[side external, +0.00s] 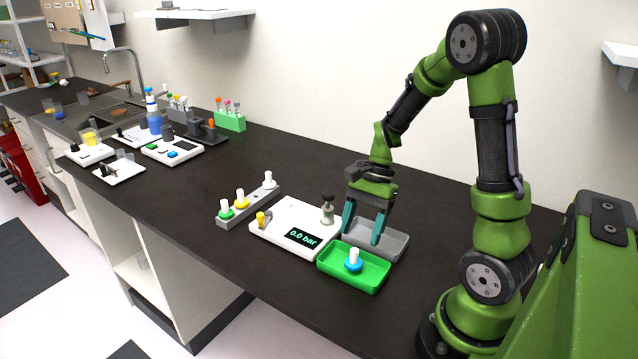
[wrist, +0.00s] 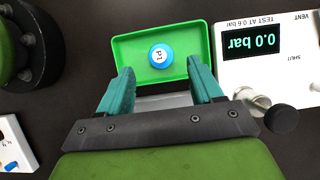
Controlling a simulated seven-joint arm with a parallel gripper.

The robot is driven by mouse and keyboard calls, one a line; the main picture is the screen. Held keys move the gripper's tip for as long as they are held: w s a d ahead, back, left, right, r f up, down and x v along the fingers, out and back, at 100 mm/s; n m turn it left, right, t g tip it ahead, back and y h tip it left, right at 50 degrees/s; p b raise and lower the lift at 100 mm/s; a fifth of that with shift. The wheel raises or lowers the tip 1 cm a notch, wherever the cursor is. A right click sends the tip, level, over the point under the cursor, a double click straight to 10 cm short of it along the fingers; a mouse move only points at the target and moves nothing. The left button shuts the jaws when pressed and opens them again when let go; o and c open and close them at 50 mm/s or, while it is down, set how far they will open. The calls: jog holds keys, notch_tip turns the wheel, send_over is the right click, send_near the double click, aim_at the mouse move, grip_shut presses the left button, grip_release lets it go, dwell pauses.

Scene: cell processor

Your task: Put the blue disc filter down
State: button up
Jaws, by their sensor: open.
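The blue disc filter (side external: 353,262) stands in the green tray (side external: 377,286), its white stem pointing up. In the wrist view the blue disc filter (wrist: 161,57) shows from above with a white label "P1", inside the green tray (wrist: 125,47). My gripper (side external: 362,236) is open and empty, with its teal fingers pointing down behind the filter, over the grey tray side. In the wrist view my gripper (wrist: 163,82) has its fingers wide apart, and the filter lies beyond the fingertips, not between them.
A grey tray (side external: 398,243) sits behind the green one. A white pressure tester (side external: 270,236) reading 0.0 bar stands just left. A grey rack (side external: 230,218) holds green, yellow and white filters. Lab devices stand farther left; the counter behind the tester is clear.

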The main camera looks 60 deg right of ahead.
jog(key=v, duration=0.7)
jog(key=s+a+r+n+t+h, duration=0.3)
jog(key=a+r+n+t, duration=0.4)
jog(key=a+r+n, duration=0.3)
jog(key=shift+a+n, duration=2)
jog(key=shift+a, duration=0.85)
jog(key=shift+r, duration=0.1)
